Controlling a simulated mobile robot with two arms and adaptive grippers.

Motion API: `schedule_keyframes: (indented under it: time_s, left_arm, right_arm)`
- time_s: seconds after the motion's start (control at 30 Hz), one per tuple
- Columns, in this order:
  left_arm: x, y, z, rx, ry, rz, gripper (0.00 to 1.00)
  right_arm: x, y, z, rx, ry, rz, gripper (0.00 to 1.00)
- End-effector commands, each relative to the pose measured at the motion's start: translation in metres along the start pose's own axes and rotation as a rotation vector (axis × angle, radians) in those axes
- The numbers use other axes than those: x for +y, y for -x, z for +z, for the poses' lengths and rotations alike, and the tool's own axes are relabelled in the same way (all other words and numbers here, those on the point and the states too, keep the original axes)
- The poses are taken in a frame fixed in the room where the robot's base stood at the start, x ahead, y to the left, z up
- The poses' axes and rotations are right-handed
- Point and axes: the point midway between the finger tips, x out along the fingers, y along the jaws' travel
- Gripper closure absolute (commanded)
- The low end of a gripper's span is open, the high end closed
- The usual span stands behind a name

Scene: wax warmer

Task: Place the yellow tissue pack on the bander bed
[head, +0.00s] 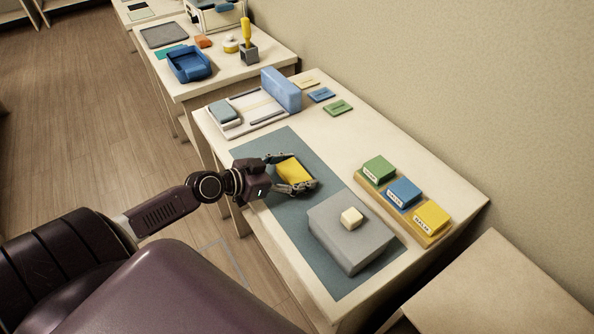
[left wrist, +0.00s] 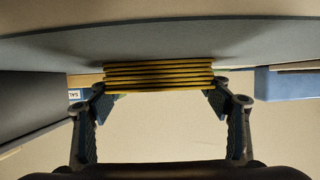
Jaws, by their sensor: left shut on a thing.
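The yellow tissue pack (head: 293,170) is between the fingers of my left gripper (head: 297,172), over the blue-grey mat. In the left wrist view the pack (left wrist: 158,76) shows as a yellow stack with dark lines, with a finger at each end. I cannot tell whether it touches the mat. What looks like the bander bed (head: 262,108) is a pale flat platform beside a tall blue block (head: 281,90), farther along the same table. My right gripper is not in view.
A wooden tray (head: 392,208) holds green, blue and yellow labelled packs. Flat coloured cards (head: 321,95) lie behind.

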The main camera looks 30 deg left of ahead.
Motion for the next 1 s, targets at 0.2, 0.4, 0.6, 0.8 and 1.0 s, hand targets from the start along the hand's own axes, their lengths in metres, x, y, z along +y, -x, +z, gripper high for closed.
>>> schedule_keyframes:
  time_s: [0.2,0.4,0.6,0.8,1.0]
  left_arm:
    - [0.0,-0.001,0.002,-0.001,-0.001,0.0,0.14]
    - [0.0,-0.001,0.002,-0.001,0.0,0.0,0.11]
    - [0.0,0.001,-0.002,0.0,0.0,0.0,0.11]
    - [-0.001,0.017,0.003,-0.004,0.0,-0.001,0.11]
    - [0.0,0.041,0.004,-0.003,0.002,0.0,0.11]
  right_arm:
    - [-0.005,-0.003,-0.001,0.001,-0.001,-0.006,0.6]
    - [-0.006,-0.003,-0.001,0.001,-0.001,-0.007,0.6]
    - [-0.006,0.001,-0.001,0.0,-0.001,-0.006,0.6]
    - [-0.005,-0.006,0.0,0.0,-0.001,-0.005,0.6]
    - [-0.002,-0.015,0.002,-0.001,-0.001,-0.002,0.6]
